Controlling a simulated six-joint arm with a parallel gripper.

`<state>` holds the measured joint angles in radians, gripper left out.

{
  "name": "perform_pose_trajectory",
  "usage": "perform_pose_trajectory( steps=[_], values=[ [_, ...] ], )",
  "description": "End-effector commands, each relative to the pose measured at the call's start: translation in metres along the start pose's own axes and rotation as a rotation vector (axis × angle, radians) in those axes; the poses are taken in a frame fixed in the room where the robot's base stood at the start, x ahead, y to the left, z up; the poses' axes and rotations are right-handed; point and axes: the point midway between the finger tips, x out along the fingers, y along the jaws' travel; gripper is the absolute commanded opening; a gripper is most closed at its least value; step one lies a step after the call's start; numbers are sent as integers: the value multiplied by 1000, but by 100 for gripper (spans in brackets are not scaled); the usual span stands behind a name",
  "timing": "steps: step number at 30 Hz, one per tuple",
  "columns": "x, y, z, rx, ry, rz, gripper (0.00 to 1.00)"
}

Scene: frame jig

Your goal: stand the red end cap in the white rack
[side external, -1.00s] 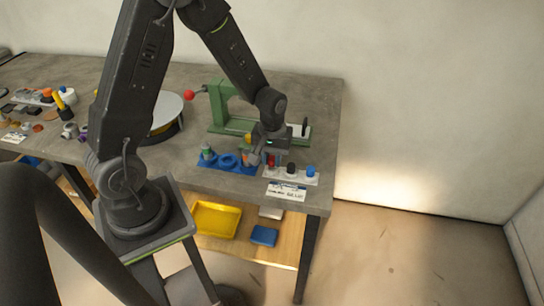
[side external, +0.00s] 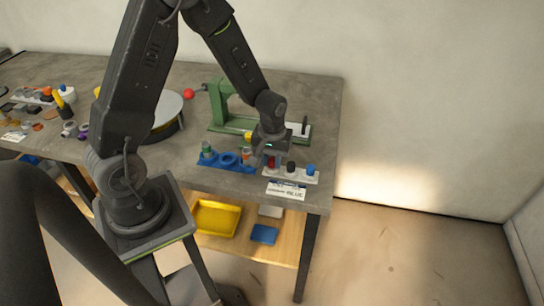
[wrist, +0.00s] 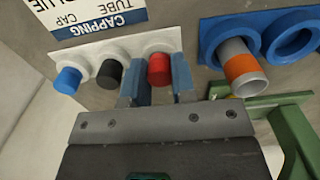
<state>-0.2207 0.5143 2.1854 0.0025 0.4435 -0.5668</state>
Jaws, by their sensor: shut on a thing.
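The red end cap (wrist: 159,70) is at the right-hand place of the white rack (wrist: 131,45) in the wrist view, in front of that place's white ring. I cannot tell whether its base is fully seated. My gripper (wrist: 157,88) has a finger on each side of the cap and is shut on it. In the side view the red cap (side external: 270,163) shows just under my gripper (side external: 266,157), at the left end of the white rack (side external: 301,174). The fingers partly hide it there.
A black cap (wrist: 109,74) and a blue cap (wrist: 68,80) stand in the same rack. Beside it is a blue holder (wrist: 210,38) with a grey and orange tube (wrist: 240,65). A green press (side external: 218,110) stands behind. A printed label (side external: 286,190) lies in front.

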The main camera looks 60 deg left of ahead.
Motion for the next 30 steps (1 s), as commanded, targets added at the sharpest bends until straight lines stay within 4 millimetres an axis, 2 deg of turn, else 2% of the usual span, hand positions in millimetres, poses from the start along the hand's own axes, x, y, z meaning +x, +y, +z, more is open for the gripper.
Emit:
perform_pose_trajectory(
  steps=[12,13,15,22,26,30],
  values=[
    [2,0,0,0,1,0,3],
    [2,0,0,0,1,0,26],
    [2,0,0,0,1,0,33],
    [2,0,0,0,0,0,54],
    [2,0,0,0,0,0,54],
    [2,0,0,0,0,0,63]
  ],
)
